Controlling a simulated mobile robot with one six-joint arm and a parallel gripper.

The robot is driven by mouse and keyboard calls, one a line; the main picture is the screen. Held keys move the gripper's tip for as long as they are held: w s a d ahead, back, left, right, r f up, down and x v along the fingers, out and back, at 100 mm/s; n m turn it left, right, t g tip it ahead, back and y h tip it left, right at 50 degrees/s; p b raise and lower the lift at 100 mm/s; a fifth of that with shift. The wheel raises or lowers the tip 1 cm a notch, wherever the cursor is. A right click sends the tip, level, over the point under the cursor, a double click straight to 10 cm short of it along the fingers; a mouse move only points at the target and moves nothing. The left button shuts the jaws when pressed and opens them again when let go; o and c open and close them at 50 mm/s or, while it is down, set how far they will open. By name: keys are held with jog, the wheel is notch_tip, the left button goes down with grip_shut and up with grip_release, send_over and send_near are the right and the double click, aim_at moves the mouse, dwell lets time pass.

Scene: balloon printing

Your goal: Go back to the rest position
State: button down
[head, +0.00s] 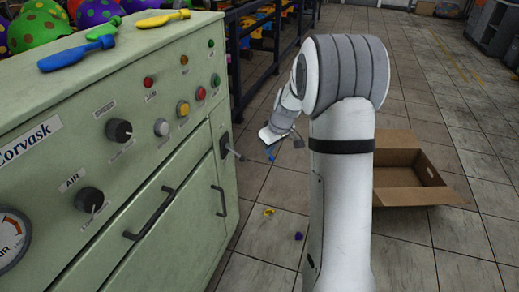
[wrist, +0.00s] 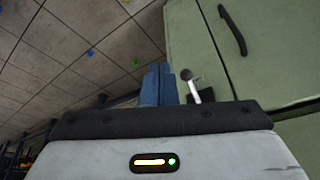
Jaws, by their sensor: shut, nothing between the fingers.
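My gripper (head: 270,153) is partly in view beyond my white arm in the head view, beside the right end of the green machine (head: 60,140). In the wrist view, its blue fingers (wrist: 158,84) are together with nothing between them. A small metal lever with a round knob (wrist: 188,80) stands out from the machine just right of the fingers. It appears apart from them, though depth is hard to judge. What looks like the same lever (head: 233,150) shows on the machine's side in the head view.
Uninflated blue (head: 77,54), green (head: 104,28) and yellow balloons (head: 163,19) lie on the machine's top. An open cardboard box (head: 412,185) stands on the tiled floor behind my arm. Small coloured pieces (head: 269,212) lie on the floor. A dark rail (head: 262,55) runs behind.

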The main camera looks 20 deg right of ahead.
jog(key=shift+s+d, duration=0.3)
jog(key=shift+s, duration=0.05)
jog(key=s+a+r+m+p, duration=0.1)
jog(key=s+a+r+p, duration=0.1)
jog(key=s+r+p, duration=0.45)
jog(key=s+a+r+p, duration=0.2)
jog(key=s+r+p, duration=0.1)
jog(key=r, duration=0.6)
jog(key=s+a+r+m+p, duration=0.1)
jog(key=s+a+r+p, duration=0.1)
jog(key=s+r+p, duration=0.4)
jog(key=s+a+r+m+h+p, duration=0.1)
jog(key=s+r+m+p, duration=0.2)
jog(key=s+r+p, duration=0.7)
jog(key=shift+s+a+r+g+h, duration=0.3)
jog(key=shift+s+r+g, duration=0.1)
jog(key=shift+s+r, duration=2.2)
jog(key=shift+s+f, duration=0.35)
